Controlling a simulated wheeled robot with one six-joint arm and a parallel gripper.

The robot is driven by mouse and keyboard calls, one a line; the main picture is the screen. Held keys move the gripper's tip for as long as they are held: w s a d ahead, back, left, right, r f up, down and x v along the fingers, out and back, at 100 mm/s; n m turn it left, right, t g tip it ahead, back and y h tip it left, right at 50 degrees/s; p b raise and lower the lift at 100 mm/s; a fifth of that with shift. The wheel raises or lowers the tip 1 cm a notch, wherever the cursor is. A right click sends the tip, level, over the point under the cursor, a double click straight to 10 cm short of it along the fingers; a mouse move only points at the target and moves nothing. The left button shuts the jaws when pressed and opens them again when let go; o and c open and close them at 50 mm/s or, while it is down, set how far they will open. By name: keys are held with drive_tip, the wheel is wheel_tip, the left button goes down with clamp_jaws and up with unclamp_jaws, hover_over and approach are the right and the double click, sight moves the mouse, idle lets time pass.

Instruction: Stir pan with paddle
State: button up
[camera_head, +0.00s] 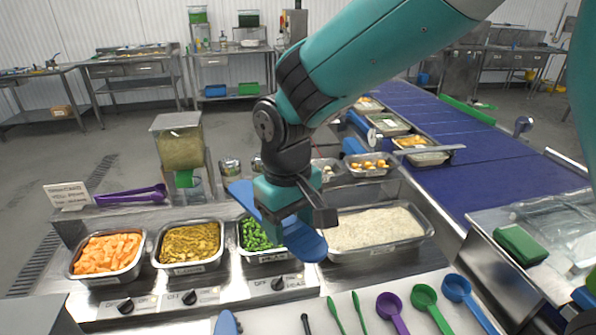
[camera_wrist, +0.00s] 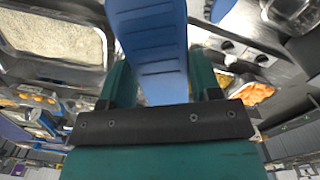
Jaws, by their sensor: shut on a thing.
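My gripper (camera_head: 290,208) is shut on a blue paddle (camera_head: 303,240), which also fills the top middle of the wrist view (camera_wrist: 152,45). In the head view the paddle slants across, with its lower right end over the gap between the pan of green peas (camera_head: 267,256) and the large pan of rice (camera_head: 382,252). The paddle appears to be above the pans and apart from the rice. The rice pan also shows at the upper left of the wrist view (camera_wrist: 52,63). My gripper hides part of the pea pan and the rice pan's left end.
Pans of orange pieces (camera_head: 107,276) and yellow-brown food (camera_head: 189,267) stand on the left. Purple, green and blue scoops (camera_head: 425,297) lie in front. A hopper (camera_head: 180,150) stands behind. A blue conveyor (camera_head: 450,165) runs along the right.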

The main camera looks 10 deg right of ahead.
drive_tip(key=w+m+p, duration=0.1)
drive_tip(key=w+m, duration=0.1)
drive_tip(key=w+m+g+p, duration=0.1)
drive_tip(key=w+m+p, duration=0.1)
drive_tip(key=w, duration=0.1)
drive_tip(key=shift+d+r+m, duration=0.1)
drive_tip(key=shift+d+m, duration=0.1)
drive_tip(key=shift+m, duration=0.1)
drive_tip(key=w+d+f+m+t+y+p, duration=0.1)
drive_tip(key=w+d+f+m+y+p, duration=0.2)
drive_tip(key=w+d+m+y+p, duration=1.2)
wheel_tip(320, 180, down, 11)
drive_tip(key=s+a+m+h+b, duration=0.2)
drive_tip(key=m+h+b, duration=0.2)
drive_tip(key=b, duration=1)
drive_tip(key=shift+h, duration=1.4)
drive_tip(key=shift+r, duration=0.15)
